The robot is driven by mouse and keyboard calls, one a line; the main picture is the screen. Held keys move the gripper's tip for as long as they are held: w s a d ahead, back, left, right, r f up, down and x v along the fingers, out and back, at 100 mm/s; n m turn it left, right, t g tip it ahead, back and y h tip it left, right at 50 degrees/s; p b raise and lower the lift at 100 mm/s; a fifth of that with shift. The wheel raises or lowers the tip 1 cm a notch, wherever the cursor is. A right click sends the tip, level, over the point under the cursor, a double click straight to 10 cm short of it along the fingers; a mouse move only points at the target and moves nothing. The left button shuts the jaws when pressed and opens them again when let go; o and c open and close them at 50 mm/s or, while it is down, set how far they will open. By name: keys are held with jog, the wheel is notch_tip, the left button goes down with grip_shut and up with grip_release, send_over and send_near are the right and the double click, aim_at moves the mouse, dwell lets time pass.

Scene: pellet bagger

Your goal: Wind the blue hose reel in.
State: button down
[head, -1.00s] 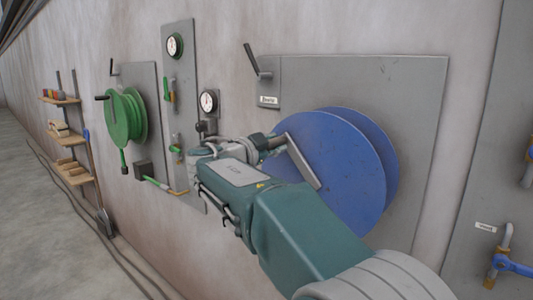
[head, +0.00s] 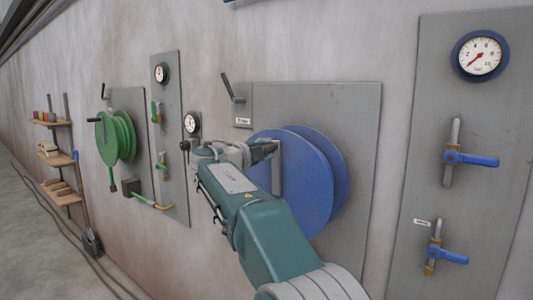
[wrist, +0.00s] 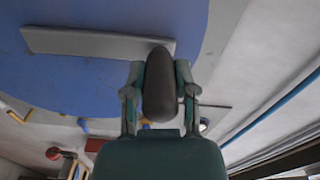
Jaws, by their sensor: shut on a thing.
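The blue hose reel (head: 312,190) is mounted on a grey wall panel in the middle of the head view. Its flat grey crank arm (head: 277,170) stands about upright on the front disc. In the wrist view the blue disc (wrist: 95,80) fills the upper left, with the crank arm (wrist: 85,43) lying across it. My gripper (head: 268,150) is at the upper end of the crank arm. In the wrist view my gripper (wrist: 158,95) has its two fingers closed around the dark crank handle (wrist: 158,80). The handle is mostly hidden in the head view.
A lever (head: 231,88) sits at the panel's upper left. At right, a panel holds a blue gauge (head: 480,55) and blue-handled valves (head: 470,158). Hoses lie along the floor at left.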

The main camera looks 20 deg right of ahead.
jog(key=shift+f, duration=0.15)
dwell(0.3)
jog(key=shift+c, duration=2)
grip_release()
jog(key=shift+d, duration=0.1)
jog(key=shift+s+a, duration=0.2)
jog(key=shift+a, duration=0.05)
jog(key=v, duration=1.1)
jog(key=shift+a, duration=0.25)
